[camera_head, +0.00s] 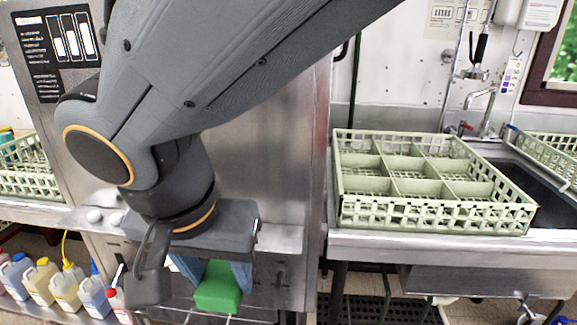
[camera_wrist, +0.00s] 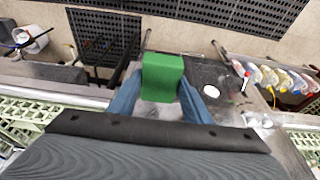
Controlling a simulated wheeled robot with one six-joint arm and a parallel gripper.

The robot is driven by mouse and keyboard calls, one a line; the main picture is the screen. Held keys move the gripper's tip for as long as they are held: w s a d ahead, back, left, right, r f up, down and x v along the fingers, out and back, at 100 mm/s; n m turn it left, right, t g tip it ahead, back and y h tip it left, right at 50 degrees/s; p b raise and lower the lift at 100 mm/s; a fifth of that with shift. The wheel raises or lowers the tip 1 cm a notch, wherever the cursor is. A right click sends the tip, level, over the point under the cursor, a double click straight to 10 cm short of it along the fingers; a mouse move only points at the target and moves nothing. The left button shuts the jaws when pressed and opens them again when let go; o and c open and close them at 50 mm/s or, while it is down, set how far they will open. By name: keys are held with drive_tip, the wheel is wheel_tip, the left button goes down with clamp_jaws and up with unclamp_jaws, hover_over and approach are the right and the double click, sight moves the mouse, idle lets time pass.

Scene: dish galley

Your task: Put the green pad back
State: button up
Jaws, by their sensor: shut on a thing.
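The green pad (camera_head: 218,287) is a small bright green block. It hangs from my gripper (camera_head: 212,270), which is shut on it in front of the steel dish machine. In the wrist view the green pad (camera_wrist: 163,77) sits between the two blue fingers of my gripper (camera_wrist: 160,98), one on each side. The fingers cover part of its sides. In the head view my arm hides much of the machine's front and upper part. I cannot tell which spot is the pad's place.
A pale green divided dish rack (camera_head: 440,215) stands on the steel counter at right, beside a sink with a tap (camera_head: 480,98). Several coloured bottles (camera_head: 62,285) stand on a low shelf at lower left. Another rack (camera_head: 28,170) is at far left. Dark mats (camera_wrist: 235,12) lie on the floor.

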drive_tip(key=w+f+p, duration=0.1)
drive_tip(key=w, duration=0.5)
drive_tip(key=w+d+p, duration=0.1)
drive_tip(key=w, duration=0.5)
drive_tip(key=w+f+p, duration=0.1)
drive_tip(key=w+p, duration=0.1)
drive_tip(key=w, duration=0.4)
drive_tip(key=shift+w+d+f, duration=0.15)
drive_tip(key=shift+d+f, duration=0.2)
wheel_tip(320, 180, down, 4)
drive_tip(key=shift+r+p, duration=0.1)
drive_tip(key=shift+p, duration=0.35)
drive_tip(key=shift+w+f+p, duration=0.2)
drive_tip(key=shift+f+p, duration=0.05)
drive_tip(key=shift+p, duration=0.05)
drive_tip(key=shift+f, duration=0.2)
drive_tip(key=o, duration=1.1)
drive_tip(key=shift+r, duration=0.2)
drive_tip(key=b+v, duration=0.2)
drive_tip(key=v, duration=1)
